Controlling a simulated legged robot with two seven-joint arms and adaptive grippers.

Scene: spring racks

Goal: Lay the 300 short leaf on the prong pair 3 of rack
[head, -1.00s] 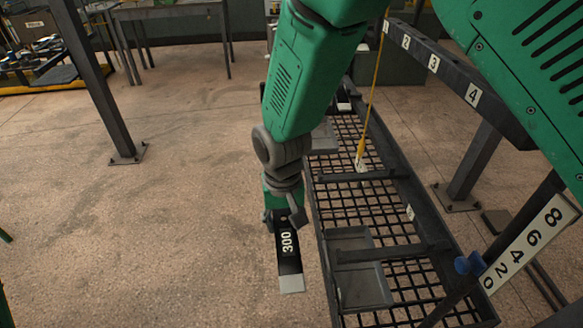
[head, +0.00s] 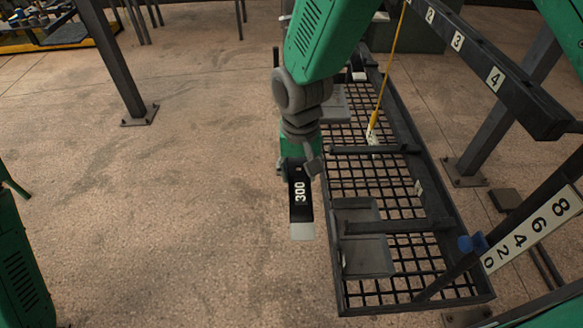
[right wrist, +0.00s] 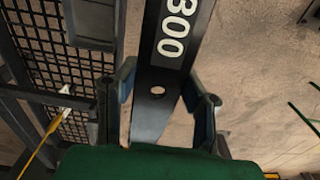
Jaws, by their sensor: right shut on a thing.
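The 300 short leaf (head: 301,214) is a dark flat strip with a white "300" label and a pale end. My right gripper (head: 300,168) is shut on it at the end away from the pale tip. In the right wrist view the leaf (right wrist: 158,112), with a round hole, lies between the two fingers. The leaf hangs just left of the mesh-floored rack frame (head: 340,290), apart from it as far as I can tell. A dark beam (head: 473,62) with labels 2, 3 and 4 runs at upper right. Prong pair 3 is not clearly distinguishable. My left gripper is out of view.
Grey trays (head: 366,257) sit on the mesh. A numbered scale (head: 531,229) with a blue slider (head: 472,243) stands at right. A post (head: 119,65) stands at left; open floor lies between.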

